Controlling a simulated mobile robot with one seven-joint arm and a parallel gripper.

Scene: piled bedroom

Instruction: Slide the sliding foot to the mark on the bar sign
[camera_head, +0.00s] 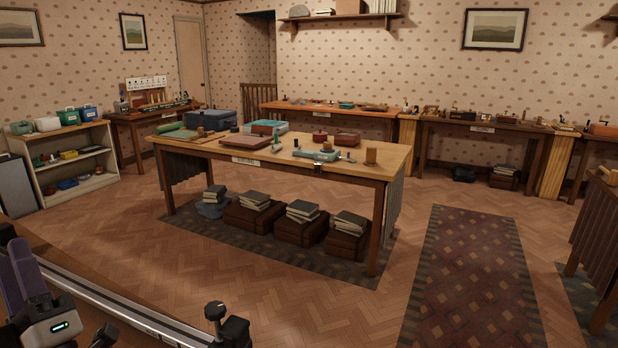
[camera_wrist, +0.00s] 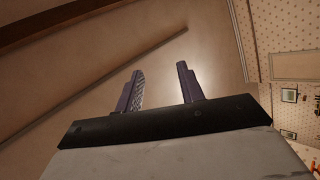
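My gripper (camera_wrist: 160,72) shows in the wrist view with its two purple fingers apart and nothing between them. In the head view it is at the lower left corner, partly cut off by the frame. A long pale metal bar (camera_head: 122,305) runs diagonally along the bench edge to the right of my gripper. A black knobbed piece (camera_head: 233,331) stands at the bar's near right end; I cannot tell whether it is the sliding foot. The gripper is apart from both. I cannot make out a mark or a bar sign on the bar.
A wooden table (camera_head: 378,171) with several tools and boxes stands mid-room. A shelf (camera_head: 100,184) with coloured boxes is at the left. More benches (camera_head: 480,127) line the back wall. A patterned rug (camera_head: 470,275) lies at the right on open floor.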

